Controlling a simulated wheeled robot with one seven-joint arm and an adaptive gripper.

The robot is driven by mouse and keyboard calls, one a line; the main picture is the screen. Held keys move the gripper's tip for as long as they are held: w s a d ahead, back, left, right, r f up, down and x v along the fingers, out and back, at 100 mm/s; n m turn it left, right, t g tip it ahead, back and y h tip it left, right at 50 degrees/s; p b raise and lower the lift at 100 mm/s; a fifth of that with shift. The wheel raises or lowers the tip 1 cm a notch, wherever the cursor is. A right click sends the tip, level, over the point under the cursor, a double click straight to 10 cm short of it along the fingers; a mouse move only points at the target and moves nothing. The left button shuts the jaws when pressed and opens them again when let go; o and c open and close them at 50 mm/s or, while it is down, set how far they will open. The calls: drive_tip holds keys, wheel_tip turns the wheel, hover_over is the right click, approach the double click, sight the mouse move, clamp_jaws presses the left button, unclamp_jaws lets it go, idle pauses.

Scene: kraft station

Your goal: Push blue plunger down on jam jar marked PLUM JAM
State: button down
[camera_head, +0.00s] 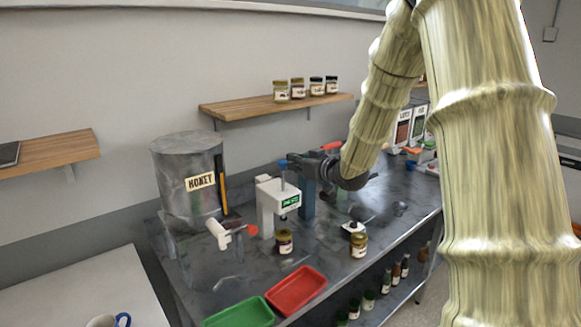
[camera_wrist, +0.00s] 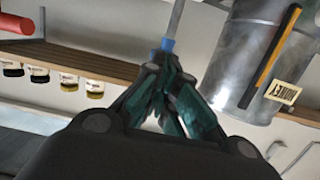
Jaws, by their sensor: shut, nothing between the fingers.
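The white press (camera_head: 270,208) with a green label stands on the metal table, right of the honey drum. Its blue plunger (camera_head: 283,164) sits on top of a thin upright rod, raised above the press head. A jam jar (camera_head: 285,241) with a dark yellowish lid is at the foot of the press; its label is too small to read. My gripper (camera_head: 294,162) is shut and empty, its tips right beside the blue plunger. In the wrist view, which is upside down, the blue plunger (camera_wrist: 168,44) shows just past the fingertips (camera_wrist: 166,66); I cannot tell whether they touch.
The honey drum (camera_head: 190,172) with a red-tipped tap stands left of the press. Another jar (camera_head: 359,245) stands to the right. Red (camera_head: 296,291) and green (camera_head: 240,313) trays lie at the front edge. A shelf (camera_head: 270,107) with several jars is behind. A red handle (camera_head: 332,146) is beside my gripper.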

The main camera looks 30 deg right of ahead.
drive_tip(key=b+v, duration=0.2)
drive_tip(key=v, duration=0.5)
drive_tip(key=shift+r, duration=0.2)
idle(0.5)
